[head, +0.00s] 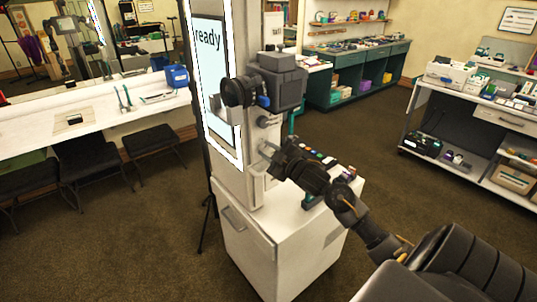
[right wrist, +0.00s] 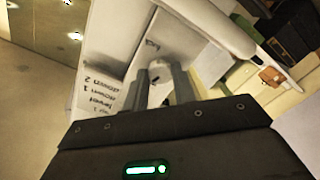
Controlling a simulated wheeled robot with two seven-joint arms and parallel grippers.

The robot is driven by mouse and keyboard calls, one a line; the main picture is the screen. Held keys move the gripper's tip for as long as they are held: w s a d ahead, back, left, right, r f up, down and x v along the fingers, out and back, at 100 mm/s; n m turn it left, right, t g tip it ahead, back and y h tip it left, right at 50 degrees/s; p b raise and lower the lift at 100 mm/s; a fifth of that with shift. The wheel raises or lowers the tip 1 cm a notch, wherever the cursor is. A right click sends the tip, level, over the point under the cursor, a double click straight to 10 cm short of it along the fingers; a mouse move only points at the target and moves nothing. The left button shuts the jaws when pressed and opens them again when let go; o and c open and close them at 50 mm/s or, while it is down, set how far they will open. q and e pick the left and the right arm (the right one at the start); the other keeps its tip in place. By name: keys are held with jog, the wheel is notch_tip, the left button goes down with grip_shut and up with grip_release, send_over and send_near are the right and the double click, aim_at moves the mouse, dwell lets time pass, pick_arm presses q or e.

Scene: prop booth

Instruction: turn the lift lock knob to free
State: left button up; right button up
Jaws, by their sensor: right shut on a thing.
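My right gripper (head: 268,152) reaches in from the right to the front of the white column (head: 231,163), below the camera head. The right wrist view shows its two fingers (right wrist: 160,86) closed around a small pale knob (right wrist: 158,70) on a white panel (right wrist: 118,55). A short dark word stands just above the knob, too blurred to read. More lettering runs down the panel's left part. In the head view the gripper hides the knob. Which way the knob points I cannot tell. My left gripper is not in view.
A black camera (head: 275,82) juts from the column just above my gripper. A screen (head: 210,90) reading "ready" stands behind. A white cabinet (head: 245,235) with small coloured items on top is below. The floor is open towards the shelves (head: 480,140) at right.

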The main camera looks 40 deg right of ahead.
jog(key=shift+n+b, duration=0.9)
jog(key=shift+n, duration=0.9)
jog(key=o, duration=1)
jog(key=shift+s, duration=0.1)
jog(key=shift+s+f, duration=0.1)
jog(key=shift+s, duration=0.3)
jog(key=s+b, duration=0.2)
jog(key=s, duration=0.7)
jog(key=shift+s+r, duration=0.3)
jog(key=shift+s, duration=0.1)
